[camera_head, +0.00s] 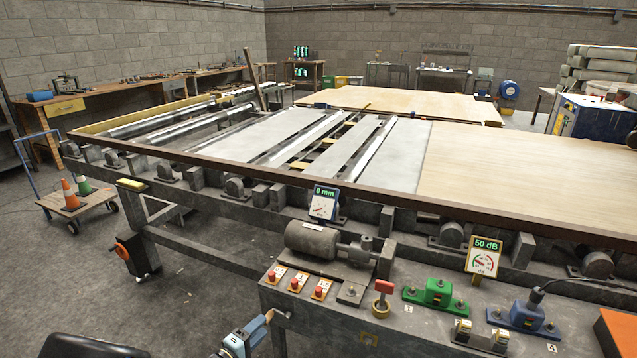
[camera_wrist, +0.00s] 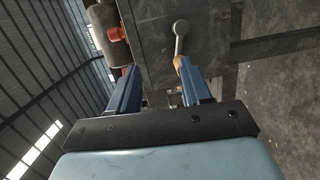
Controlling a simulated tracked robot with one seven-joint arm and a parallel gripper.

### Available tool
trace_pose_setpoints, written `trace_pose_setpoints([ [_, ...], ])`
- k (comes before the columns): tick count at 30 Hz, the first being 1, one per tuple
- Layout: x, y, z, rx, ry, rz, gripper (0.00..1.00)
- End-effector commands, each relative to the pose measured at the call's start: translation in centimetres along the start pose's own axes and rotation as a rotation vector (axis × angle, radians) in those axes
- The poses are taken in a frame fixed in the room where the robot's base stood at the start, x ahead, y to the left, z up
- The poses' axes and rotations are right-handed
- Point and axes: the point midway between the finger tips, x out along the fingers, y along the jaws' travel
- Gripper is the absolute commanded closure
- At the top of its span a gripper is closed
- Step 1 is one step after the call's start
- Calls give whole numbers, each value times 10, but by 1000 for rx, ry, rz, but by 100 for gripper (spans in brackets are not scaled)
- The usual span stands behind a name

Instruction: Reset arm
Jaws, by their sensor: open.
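My gripper (camera_head: 258,327) shows at the bottom of the head view, just left of the control bench's front face. In the wrist view its two blue fingers (camera_wrist: 157,80) are apart, and I see nothing clasped between them. A grey crank lever (camera_wrist: 180,38) with a tan grip is on the bench face ahead, close to the right fingertip. I cannot tell whether the two touch. The lever also shows in the head view (camera_head: 282,314), beside the fingertips.
The control bench (camera_head: 330,335) carries red buttons (camera_head: 295,284), a red-topped lever (camera_head: 383,290), a green switch unit (camera_head: 436,293) and a blue one (camera_head: 526,313). Behind it a roller conveyor holds veneer sheets (camera_head: 520,175). A cart with cones (camera_head: 80,203) stands left.

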Motion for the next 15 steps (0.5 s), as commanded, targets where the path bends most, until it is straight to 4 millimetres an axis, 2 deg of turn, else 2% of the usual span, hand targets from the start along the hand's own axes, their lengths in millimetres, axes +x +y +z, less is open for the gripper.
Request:
trace_pose_setpoints([
  [1, 8, 13, 2, 12, -43, -27, 52],
  [15, 65, 118, 43, 83, -386, -306, 52],
])
